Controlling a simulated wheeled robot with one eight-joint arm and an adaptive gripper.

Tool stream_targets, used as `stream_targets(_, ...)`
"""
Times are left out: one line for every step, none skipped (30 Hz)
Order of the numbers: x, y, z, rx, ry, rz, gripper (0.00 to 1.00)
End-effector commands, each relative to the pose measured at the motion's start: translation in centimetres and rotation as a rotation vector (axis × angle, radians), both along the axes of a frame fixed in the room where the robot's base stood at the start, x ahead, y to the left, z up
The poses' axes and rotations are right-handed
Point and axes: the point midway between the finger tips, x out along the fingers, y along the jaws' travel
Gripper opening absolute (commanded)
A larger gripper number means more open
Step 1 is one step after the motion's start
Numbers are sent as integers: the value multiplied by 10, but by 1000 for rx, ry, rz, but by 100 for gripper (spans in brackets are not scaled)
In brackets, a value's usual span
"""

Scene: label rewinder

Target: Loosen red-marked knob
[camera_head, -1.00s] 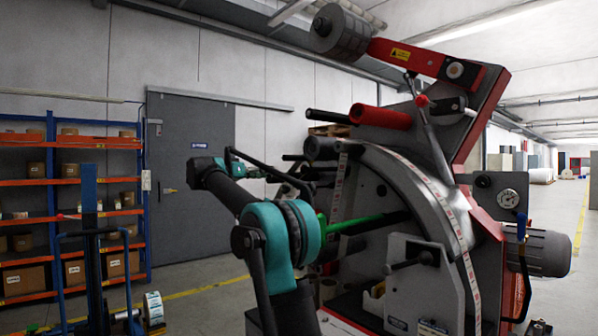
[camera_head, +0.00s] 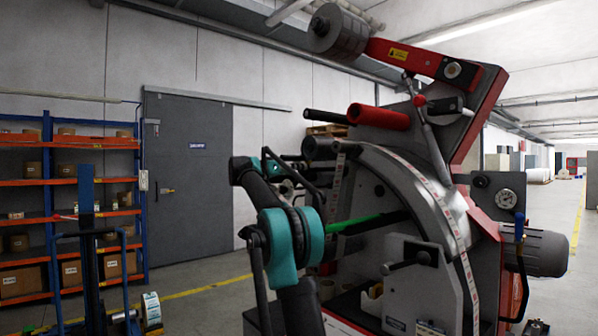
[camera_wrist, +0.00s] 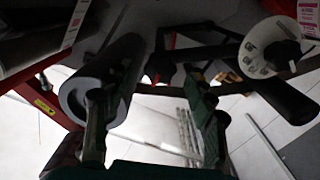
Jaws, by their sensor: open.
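My gripper (camera_wrist: 150,88) is open in the wrist view, its two dark fingers spread apart with nothing held between them. A small dark knob-like part (camera_wrist: 158,68) shows beyond the gap, with a red strip close by; I cannot tell if this is the red-marked knob. In the head view my gripper (camera_head: 308,190) is small and dark, in front of the rewinder's left side. The label rewinder (camera_head: 412,270) is grey and red. A red-tipped part (camera_head: 420,100) sits on its upper lever. No red mark on a knob is clear near my fingers.
In the wrist view a grey roller (camera_wrist: 105,75) lies behind the left finger, and a white disc (camera_wrist: 268,42) with a dark hub is at right. A pallet jack (camera_head: 90,265) and shelving (camera_head: 48,200) stand at left. Open floor (camera_head: 205,305) lies between.

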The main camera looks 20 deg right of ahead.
Motion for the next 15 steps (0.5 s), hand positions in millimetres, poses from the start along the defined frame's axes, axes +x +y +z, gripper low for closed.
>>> stream_targets(2,-6,0,0,0,-1,56)
stream_targets(3,-9,0,0,0,-1,56)
stream_targets(4,-12,0,0,0,0,56)
stream_targets(5,-14,0,0,0,0,56)
stream_targets(5,-16,0,0,0,0,56)
stream_targets(6,-17,0,0,0,0,56)
stream_targets(6,-18,0,0,0,0,56)
stream_targets(7,-18,0,0,0,0,56)
stream_targets(7,-19,0,0,0,0,56)
stream_targets(7,-19,0,0,0,1,56)
stream_targets(7,-19,0,0,0,1,56)
stream_targets(7,-19,0,0,0,1,56)
stream_targets(7,-19,0,0,0,1,56)
stream_targets(7,-19,0,0,0,1,56)
stream_targets(7,-19,0,0,0,1,56)
